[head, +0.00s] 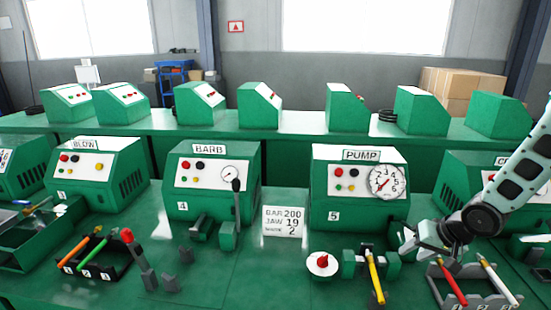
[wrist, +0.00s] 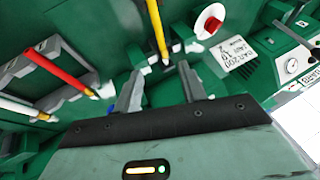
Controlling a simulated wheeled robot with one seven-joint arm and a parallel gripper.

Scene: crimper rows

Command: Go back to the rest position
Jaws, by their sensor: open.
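My gripper (head: 425,242) is at the right in the head view, above the green bench and in front of the PUMP machine (head: 360,185). In the wrist view my gripper (wrist: 160,88) has its two grey fingers apart, with nothing held between them. A yellow tool (head: 374,275) leans in a green fixture (head: 391,264) just left of the gripper. In the wrist view the yellow tool (wrist: 156,28) ends just beyond the fingertips, apart from them as far as I can tell.
A dark rack (head: 435,290) with a red tool (head: 452,283) and a white tool (head: 496,277) stands below my arm. A red-topped round knob (head: 322,262) and a number card (head: 284,221) are left. Green machines line the bench behind. The air above the bench front looks clear.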

